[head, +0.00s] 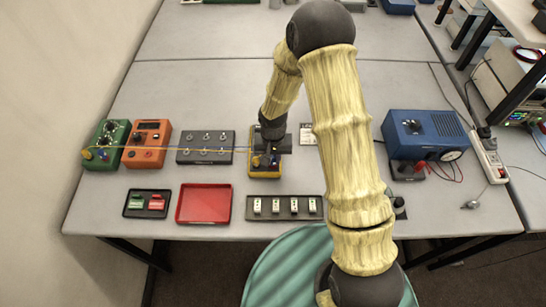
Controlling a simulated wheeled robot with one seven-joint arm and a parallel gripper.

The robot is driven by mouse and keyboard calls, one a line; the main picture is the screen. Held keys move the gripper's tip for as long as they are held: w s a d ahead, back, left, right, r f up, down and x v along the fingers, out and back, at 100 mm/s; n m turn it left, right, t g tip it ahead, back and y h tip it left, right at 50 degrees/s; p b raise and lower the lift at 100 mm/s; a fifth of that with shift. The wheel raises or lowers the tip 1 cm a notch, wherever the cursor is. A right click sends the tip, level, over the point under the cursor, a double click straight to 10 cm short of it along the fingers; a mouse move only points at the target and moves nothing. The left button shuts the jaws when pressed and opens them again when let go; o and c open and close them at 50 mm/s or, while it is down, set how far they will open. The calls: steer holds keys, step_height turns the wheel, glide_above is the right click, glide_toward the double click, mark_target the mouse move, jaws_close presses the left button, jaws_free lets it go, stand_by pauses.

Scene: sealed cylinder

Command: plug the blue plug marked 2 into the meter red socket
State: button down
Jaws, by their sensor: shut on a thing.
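The yellow meter (264,173) stands on the table near its middle. My gripper (268,158) points down right over the meter and is shut at its top face. A small blue spot, which looks like the blue plug (257,161), shows at the fingers; its mark is too small to read. The red socket is not clear, as my fingers and wrist cover much of the meter's top. I cannot tell whether the plug touches a socket. A thin lead (190,148) runs left from the meter to the green box (103,145).
An orange box (147,144) and a dark switch panel (205,147) stand left of the meter. A red tray (204,203), a small dark tray (147,203) and a strip of white modules (284,208) lie in front. A blue power unit (425,133) stands right, beyond my arm.

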steer(key=shift+f+b, duration=0.35)
steer(key=shift+b, duration=0.05)
stand_by(0.7)
steer(key=c, duration=1.2)
jaws_free()
steer(key=shift+c, duration=0.2)
steer(key=shift+r, duration=0.15)
step_height(320, 180, up, 17)
steer(key=b, duration=0.3)
steer(key=shift+r, duration=0.1)
steer(key=s+d+t, duration=0.2)
steer(key=s+d, duration=1)
steer(key=d, duration=0.1)
steer(key=shift+d+r+t, duration=0.3)
steer(key=shift+r, duration=0.05)
